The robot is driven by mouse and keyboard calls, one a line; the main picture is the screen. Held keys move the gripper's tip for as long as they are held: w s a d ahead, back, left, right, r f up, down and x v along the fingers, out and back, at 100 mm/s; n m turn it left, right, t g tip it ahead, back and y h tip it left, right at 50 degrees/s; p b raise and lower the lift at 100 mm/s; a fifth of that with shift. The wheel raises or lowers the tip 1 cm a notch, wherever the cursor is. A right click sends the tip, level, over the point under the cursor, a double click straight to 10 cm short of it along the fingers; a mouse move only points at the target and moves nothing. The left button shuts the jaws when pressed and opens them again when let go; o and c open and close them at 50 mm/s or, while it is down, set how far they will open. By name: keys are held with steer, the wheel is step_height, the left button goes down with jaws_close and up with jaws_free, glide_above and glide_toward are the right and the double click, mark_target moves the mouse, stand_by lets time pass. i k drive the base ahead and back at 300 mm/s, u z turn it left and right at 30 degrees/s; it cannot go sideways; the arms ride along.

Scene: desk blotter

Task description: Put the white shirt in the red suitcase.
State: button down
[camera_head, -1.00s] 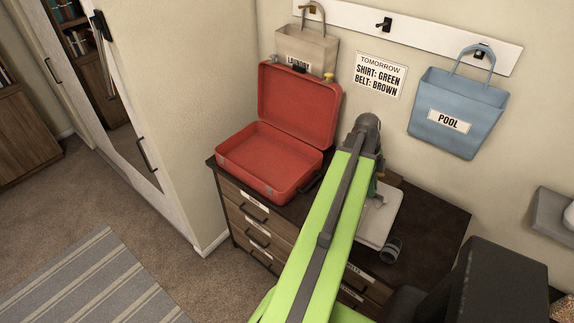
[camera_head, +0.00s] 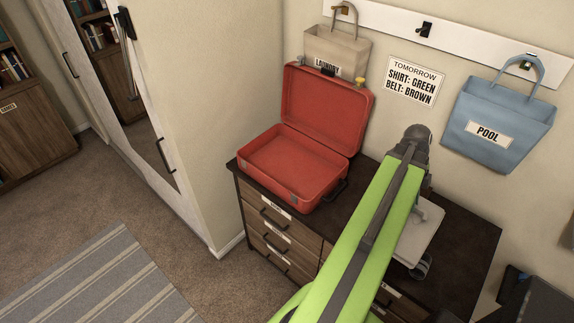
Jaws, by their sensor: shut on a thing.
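The red suitcase (camera_head: 292,166) stands open on the left end of the dark dresser top. Its lid leans back toward the wall and its inside looks empty. The white shirt (camera_head: 424,232) shows as a flat, pale folded piece to the right of the suitcase, partly hidden by my green arm. My gripper (camera_head: 424,200) is at the shirt's far edge, shut on it; its fingertips are mostly hidden behind the arm and wrist. The shirt appears slightly above the dresser top, though the gap is hard to tell.
A dark rolled item (camera_head: 421,268) lies at the shirt's near edge. A beige laundry bag (camera_head: 335,50) and a blue pool bag (camera_head: 497,113) hang above the dresser (camera_head: 470,238). A wall note (camera_head: 414,81) names a green shirt and brown belt. Bare dresser top lies right.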

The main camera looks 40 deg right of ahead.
mark_target(280, 163)
steer(key=i, duration=1.5)
